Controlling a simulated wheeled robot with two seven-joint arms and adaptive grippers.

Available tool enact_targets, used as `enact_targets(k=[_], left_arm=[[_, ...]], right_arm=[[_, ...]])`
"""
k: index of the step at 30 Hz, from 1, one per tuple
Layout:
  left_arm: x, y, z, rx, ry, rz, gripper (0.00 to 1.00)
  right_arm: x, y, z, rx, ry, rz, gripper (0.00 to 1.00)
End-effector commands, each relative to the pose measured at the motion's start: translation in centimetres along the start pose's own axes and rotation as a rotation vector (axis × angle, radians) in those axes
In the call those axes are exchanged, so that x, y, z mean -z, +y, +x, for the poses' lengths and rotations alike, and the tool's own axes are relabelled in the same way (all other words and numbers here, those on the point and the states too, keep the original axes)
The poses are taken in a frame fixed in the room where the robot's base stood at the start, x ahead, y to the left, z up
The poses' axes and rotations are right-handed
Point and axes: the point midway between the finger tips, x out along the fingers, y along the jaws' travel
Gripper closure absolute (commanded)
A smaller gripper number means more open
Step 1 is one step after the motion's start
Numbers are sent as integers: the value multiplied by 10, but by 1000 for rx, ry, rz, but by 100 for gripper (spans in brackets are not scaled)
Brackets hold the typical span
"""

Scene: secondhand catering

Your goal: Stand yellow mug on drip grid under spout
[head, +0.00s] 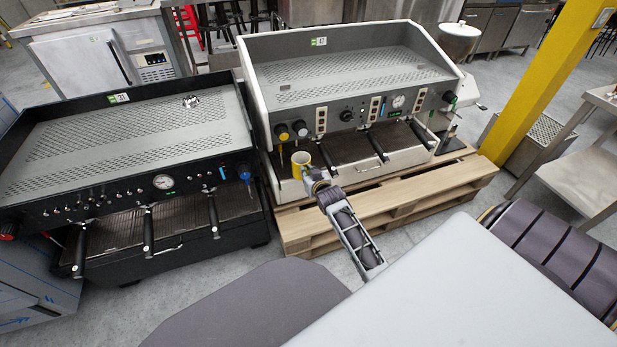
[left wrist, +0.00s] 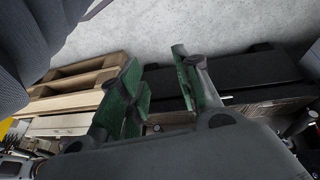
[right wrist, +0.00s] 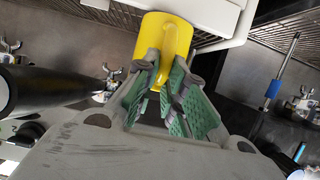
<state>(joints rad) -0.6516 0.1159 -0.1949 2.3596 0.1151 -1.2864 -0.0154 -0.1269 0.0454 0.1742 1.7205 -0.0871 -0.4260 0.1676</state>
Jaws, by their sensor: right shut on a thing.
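The yellow mug (head: 301,159) is at the left front corner of the white-sided espresso machine (head: 345,85), and looks upright. My right gripper (head: 315,183) is shut on the mug's handle side; the right wrist view shows the mug (right wrist: 151,42) at its fingertips (right wrist: 165,82). The machine's drip grid (head: 350,148) lies under its front; part of a grid also shows beside the mug in the right wrist view (right wrist: 222,42). I cannot tell whether the mug touches the grid or which spout is above it. My left gripper (left wrist: 160,85) is open and empty in the left wrist view.
The white machine stands on a wooden pallet (head: 420,195). A black espresso machine (head: 120,150) stands close on its left. Portafilter handles (head: 376,147) stick out from the white machine's front. A yellow post (head: 535,85) stands at the right. Bare floor lies before the pallet.

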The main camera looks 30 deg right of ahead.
Motion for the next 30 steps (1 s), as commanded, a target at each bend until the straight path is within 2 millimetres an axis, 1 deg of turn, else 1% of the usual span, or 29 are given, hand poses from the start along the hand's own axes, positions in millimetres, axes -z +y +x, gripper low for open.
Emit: enact_targets(k=[8, 12, 23, 30], left_arm=[[-6, 1, 13, -12, 21, -8, 67], [-12, 2, 23, -19, 22, -14, 67], [-9, 3, 37, -35, 66, -22, 67], [-13, 4, 49, -45, 84, -31, 67]], right_arm=[[3, 0, 8, 0, 2, -1, 100], [4, 0, 12, 0, 3, -1, 100], [7, 0, 21, 0, 3, -1, 100], [10, 0, 27, 0, 3, -1, 100]])
